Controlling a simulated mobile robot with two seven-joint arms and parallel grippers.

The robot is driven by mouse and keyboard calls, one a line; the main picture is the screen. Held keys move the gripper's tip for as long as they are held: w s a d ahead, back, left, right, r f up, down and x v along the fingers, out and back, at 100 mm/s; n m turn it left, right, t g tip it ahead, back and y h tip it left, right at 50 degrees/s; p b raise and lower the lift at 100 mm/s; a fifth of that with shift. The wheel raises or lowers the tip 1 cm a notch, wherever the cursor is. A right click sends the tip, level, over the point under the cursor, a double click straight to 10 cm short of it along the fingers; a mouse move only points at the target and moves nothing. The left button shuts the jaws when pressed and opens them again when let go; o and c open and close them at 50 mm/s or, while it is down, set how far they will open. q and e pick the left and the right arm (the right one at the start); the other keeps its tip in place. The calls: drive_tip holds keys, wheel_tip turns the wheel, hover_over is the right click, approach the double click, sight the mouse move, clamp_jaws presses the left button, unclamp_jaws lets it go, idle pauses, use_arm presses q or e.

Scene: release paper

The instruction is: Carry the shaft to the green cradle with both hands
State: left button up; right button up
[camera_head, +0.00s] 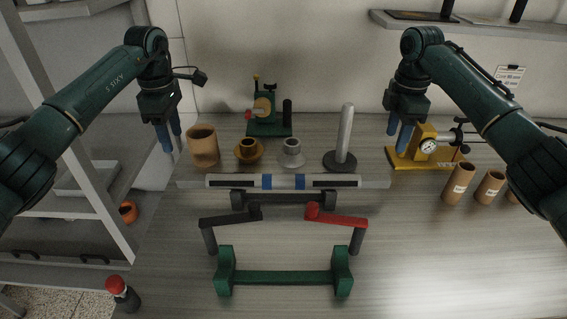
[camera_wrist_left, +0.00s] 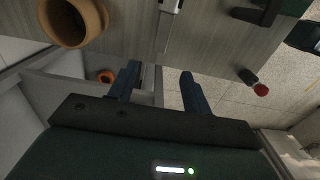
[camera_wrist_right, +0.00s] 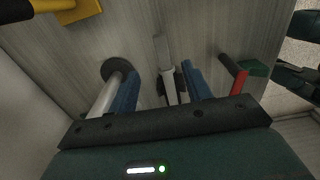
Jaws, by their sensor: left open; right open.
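The shaft (camera_head: 376,183) is a long grey bar with a pale, dark-striped middle and two blue bands. It lies level across a black cradle (camera_head: 283,199) on the table. The green cradle (camera_head: 283,278) stands empty in front of it, nearer me. My left gripper (camera_head: 170,144) is open and empty, above and beyond the shaft's left end; that end shows in the left wrist view (camera_wrist_left: 168,28). My right gripper (camera_head: 398,144) is open and empty, above and beyond the right end. In the right wrist view the shaft (camera_wrist_right: 167,75) appears between the fingers, apart from them.
A black-topped arm (camera_head: 228,218) and a red-topped arm (camera_head: 338,220) on posts stand between the cradles. Front right table is clear.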

sight(184, 177)
use_arm(q)
wheel_tip(184, 177, down, 13)
drive_tip(key=shift+s+r, duration=0.1)
use_arm(e)
wheel_tip(184, 177, down, 13)
drive_tip(key=shift+s, duration=0.1)
use_arm(q)
drive_tip(key=shift+c, duration=0.2)
use_arm(e)
drive_tip(key=shift+c, duration=0.2)
use_arm(q)
clamp_jaws()
use_arm(e)
clamp_jaws()
idle(0.8)
use_arm(q)
drive_tip(key=shift+r, duration=0.2)
use_arm(e)
drive_tip(key=shift+r, duration=0.3)
